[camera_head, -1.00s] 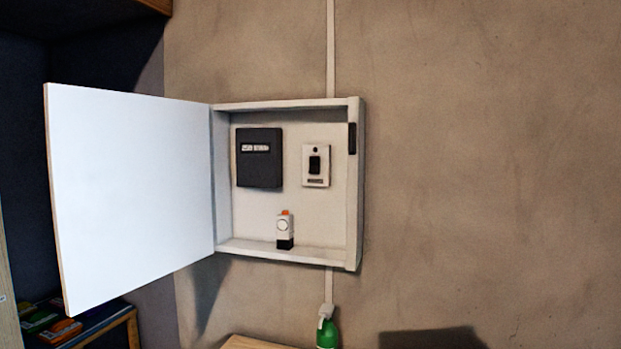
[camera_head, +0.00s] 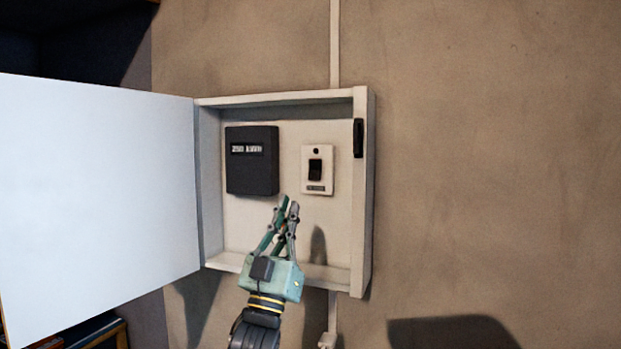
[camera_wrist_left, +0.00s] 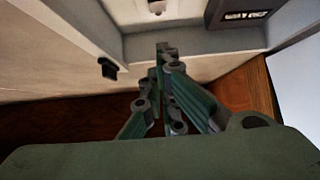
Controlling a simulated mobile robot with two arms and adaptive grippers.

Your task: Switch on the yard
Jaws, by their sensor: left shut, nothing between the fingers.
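An open white wall cabinet (camera_head: 364,235) holds a white switch plate with a black rocker (camera_head: 315,169) and a small label too blurred to read. I cannot tell the rocker's position. My left gripper (camera_head: 289,202) is in front of the cabinet, its fingers shut and empty, with the tips below and left of the switch plate. I see no contact with the plate. In the left wrist view the shut fingertips (camera_wrist_left: 165,48) point toward the cabinet interior. My right gripper is not in view.
A dark box (camera_head: 252,160) with a pale label is left of the switch. The white door (camera_head: 95,200) stands open to the left. A dark latch (camera_head: 358,138) is on the right frame. The wall to the right is bare.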

